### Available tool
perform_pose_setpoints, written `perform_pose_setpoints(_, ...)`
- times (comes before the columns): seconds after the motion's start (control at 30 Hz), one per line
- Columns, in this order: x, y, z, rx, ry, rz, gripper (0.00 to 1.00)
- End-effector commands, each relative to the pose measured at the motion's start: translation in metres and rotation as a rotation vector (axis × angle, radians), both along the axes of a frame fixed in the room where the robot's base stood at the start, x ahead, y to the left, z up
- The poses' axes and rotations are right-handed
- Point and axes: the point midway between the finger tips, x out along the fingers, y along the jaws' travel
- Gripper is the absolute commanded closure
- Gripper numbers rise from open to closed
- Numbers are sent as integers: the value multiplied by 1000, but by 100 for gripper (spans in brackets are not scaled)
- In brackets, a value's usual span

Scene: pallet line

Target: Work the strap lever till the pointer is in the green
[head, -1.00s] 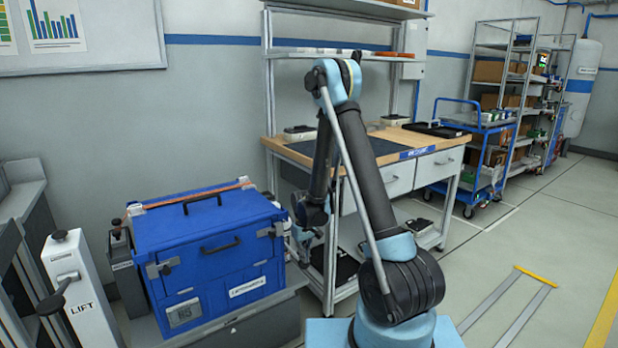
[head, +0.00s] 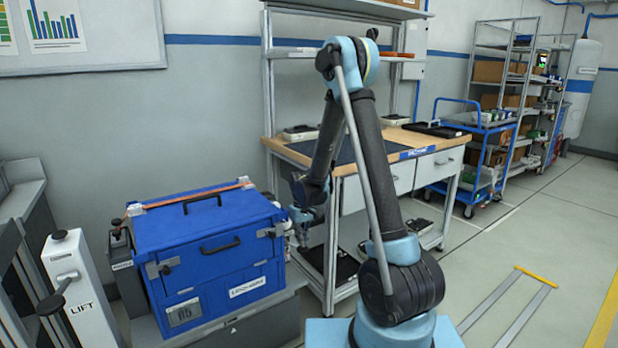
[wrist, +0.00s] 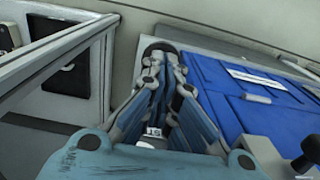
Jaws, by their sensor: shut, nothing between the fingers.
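A blue crate (head: 215,248) with an orange strap (head: 195,194) over its lid stands on a low grey platform; its side also shows in the wrist view (wrist: 240,95). My gripper (head: 302,240) is just right of the crate, pointing down. In the wrist view my gripper (wrist: 160,58) has its fingers closed together. A dark rounded knob (wrist: 160,47) shows at the fingertips; I cannot tell if they touch it. A pale part lettered "ST" (wrist: 154,132) is partly hidden between the fingers. No pointer or green zone can be made out.
A white post marked LIFT (head: 80,290), with a black-knobbed lever, stands left of the crate. A workbench (head: 350,155) with drawers is close behind my arm. A blue trolley (head: 475,150) and shelving stand farther right.

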Motion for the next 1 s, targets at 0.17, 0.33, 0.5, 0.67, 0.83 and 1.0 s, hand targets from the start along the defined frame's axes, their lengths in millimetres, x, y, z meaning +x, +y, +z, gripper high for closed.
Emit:
perform_pose_setpoints(0.17, 0, 0, 0, 0, 0, 0, 100)
perform_pose_setpoints(0.33, 0, 0, 3, 0, 0, 0, 100)
perform_pose_setpoints(0.5, 0, 0, 18, 0, 0, 0, 100)
perform_pose_setpoints(0.67, 0, 0, 34, 0, 0, 0, 100)
perform_pose_setpoints(0.83, 0, 0, 47, 0, 0, 0, 100)
perform_pose_setpoints(1.0, 0, 0, 50, 0, 0, 0, 100)
